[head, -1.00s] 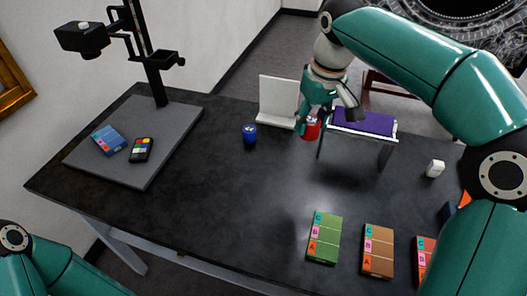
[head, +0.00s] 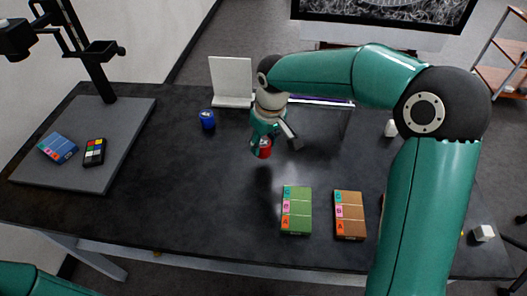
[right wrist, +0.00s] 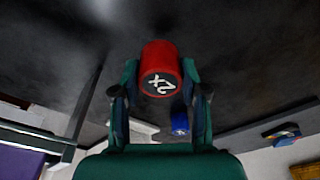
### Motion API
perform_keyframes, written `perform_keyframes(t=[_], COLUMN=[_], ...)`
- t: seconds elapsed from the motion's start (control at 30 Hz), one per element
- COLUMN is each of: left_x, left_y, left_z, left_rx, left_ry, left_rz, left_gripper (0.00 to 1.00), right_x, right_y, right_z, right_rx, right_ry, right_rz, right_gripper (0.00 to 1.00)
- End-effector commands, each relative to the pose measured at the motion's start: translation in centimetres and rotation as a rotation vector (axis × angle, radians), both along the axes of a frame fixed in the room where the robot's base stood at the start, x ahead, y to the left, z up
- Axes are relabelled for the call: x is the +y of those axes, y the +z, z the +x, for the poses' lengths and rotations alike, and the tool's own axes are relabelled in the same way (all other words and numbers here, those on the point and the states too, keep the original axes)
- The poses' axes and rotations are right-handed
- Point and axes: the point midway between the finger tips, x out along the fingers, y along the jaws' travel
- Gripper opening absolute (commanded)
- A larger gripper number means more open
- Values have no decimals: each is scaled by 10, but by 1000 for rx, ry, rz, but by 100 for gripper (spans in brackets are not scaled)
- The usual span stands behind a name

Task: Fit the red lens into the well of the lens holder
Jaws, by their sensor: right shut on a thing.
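The red lens (head: 264,149) is a short red cylinder. In the right wrist view the red lens (right wrist: 158,55) shows a dark end face with white "x2" lettering. My right gripper (head: 263,144) is shut on it, one finger on each side, and holds it above the middle of the dark table. I cannot make out the lens holder or its well for certain in either view. My left gripper is out of view; only part of my left arm shows at the lower left of the head view.
A blue cylinder (head: 207,119) stands back left, near a white stand (head: 232,101). Green (head: 296,210) and brown (head: 349,214) lettered blocks lie in front. The table's centre left is clear.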

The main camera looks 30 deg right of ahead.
Motion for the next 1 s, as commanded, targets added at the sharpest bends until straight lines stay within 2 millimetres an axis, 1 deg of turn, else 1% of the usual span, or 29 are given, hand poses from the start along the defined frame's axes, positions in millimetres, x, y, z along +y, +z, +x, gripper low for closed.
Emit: perform_keyframes(t=[0.1,0.23,0.33,0.53,0.63,0.67,0.7,0.8,1.0], left_x=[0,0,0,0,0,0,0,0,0], left_y=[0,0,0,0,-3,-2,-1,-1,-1], left_z=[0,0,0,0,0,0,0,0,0], left_rx=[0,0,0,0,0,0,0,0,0], left_ry=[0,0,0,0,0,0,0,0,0], left_rz=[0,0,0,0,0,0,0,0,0], left_gripper=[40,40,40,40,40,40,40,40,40], right_x=[-1,0,0,-1,-1,-1,-1,-1,-1], right_y=[-18,-34,-38,-38,-41,-40,-40,-40,-40], right_z=[-1,-1,-1,-1,-1,-1,-1,-1,-1], right_rx=[5,4,1,0,1,1,1,1,1], right_ry=[-1,0,0,-1,-1,-1,-1,-1,-2], right_rz=[-1,-1,0,0,0,0,0,0,0], right_gripper=[8,8,8,8,8,47,53,68,68])
